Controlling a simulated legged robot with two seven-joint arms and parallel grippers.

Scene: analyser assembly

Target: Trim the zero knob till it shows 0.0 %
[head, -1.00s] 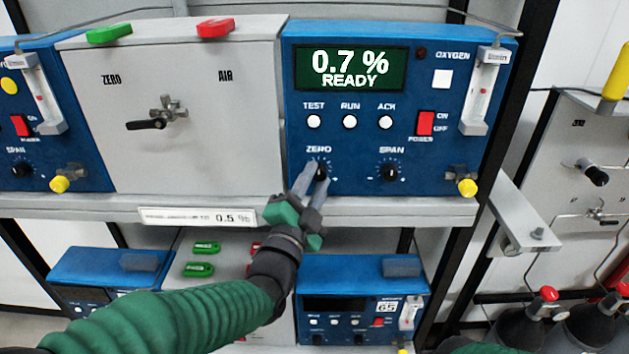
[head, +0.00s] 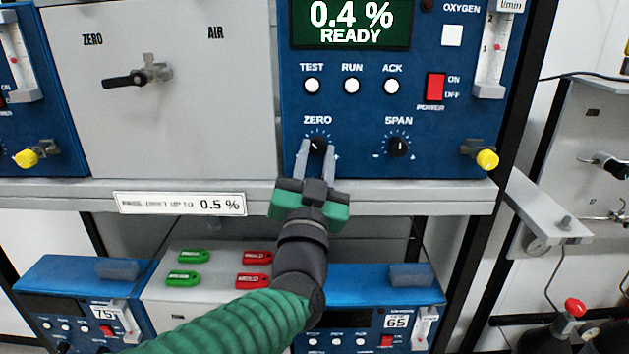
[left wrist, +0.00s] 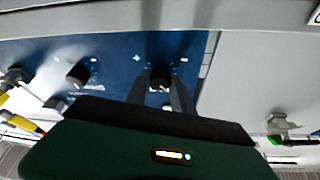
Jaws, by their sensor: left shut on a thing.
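The zero knob (head: 317,146) is a small black dial under the ZERO label on the blue oxygen analyser (head: 260,0). The analyser's display (head: 352,24) reads 0.4 % READY. My left gripper (head: 316,158) reaches up from below with its two fingers on either side of the zero knob, shut on it. In the left wrist view the knob (left wrist: 159,77) shows between the dark fingers, and the gripper body covers the lower part of the picture. My right gripper is not in view.
The black span knob (head: 398,146) is just right of the zero knob. A yellow-capped fitting (head: 487,159) sticks out at the lower right. The shelf edge (head: 400,203) runs below the analyser, with a label (head: 180,204) ending in 0.5 %. More units stand on the shelf below.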

